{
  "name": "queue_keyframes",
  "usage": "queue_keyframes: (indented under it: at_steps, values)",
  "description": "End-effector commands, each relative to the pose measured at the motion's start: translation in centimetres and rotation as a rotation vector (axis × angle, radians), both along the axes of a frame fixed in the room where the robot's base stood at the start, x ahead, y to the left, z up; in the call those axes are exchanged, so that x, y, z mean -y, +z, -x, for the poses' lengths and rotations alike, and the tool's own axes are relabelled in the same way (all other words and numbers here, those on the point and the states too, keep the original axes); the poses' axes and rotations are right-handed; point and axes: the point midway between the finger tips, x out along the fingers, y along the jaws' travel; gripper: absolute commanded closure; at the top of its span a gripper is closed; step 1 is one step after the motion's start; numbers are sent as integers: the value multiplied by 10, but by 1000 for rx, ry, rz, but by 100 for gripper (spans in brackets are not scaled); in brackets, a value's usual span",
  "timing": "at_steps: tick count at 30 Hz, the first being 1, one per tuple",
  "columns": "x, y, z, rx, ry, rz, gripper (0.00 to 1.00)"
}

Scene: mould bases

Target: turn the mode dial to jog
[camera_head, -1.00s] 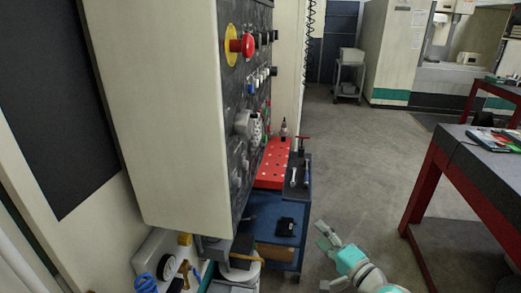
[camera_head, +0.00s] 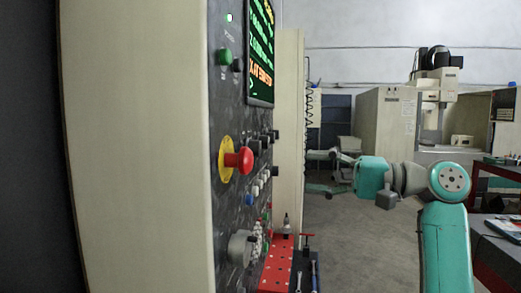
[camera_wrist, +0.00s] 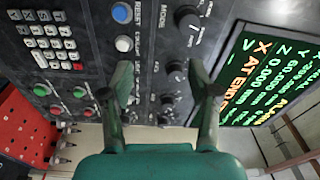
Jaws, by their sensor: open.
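The control panel (camera_head: 235,110) shows at a steep angle in the head view. In the wrist view a black dial (camera_wrist: 188,20) with a white pointer line sits at the top, beside the printed word MODE; its exact setting is too small to read. My gripper (camera_wrist: 160,68) is open and empty, its two fingers apart in front of the panel. The dial lies past the right finger's tip, apart from it as far as I can tell. In the head view my gripper (camera_head: 312,170) points left toward the panel, with free space between.
In the wrist view, smaller black knobs (camera_wrist: 175,70), a blue reset button (camera_wrist: 121,13), a keypad (camera_wrist: 50,38) and a lit screen (camera_wrist: 262,75) surround the gripper. In the head view a red emergency button (camera_head: 240,160) sticks out from the panel. A red perforated board (camera_head: 278,262) lies below.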

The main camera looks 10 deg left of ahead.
Motion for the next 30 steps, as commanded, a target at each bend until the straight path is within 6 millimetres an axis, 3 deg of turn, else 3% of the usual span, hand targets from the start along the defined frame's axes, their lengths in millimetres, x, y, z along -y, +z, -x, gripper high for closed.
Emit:
queue_keyframes:
  at_steps: [1,3,7,14,24,30]
  values:
    - [0,16,6,11,23,11,39]
    - [0,30,14,16,51,23,39]
    - [0,44,22,21,80,35,39]
    - [-18,46,23,21,88,38,39]
    - [-77,46,21,21,87,37,39]
    - [-100,46,19,21,85,37,39]
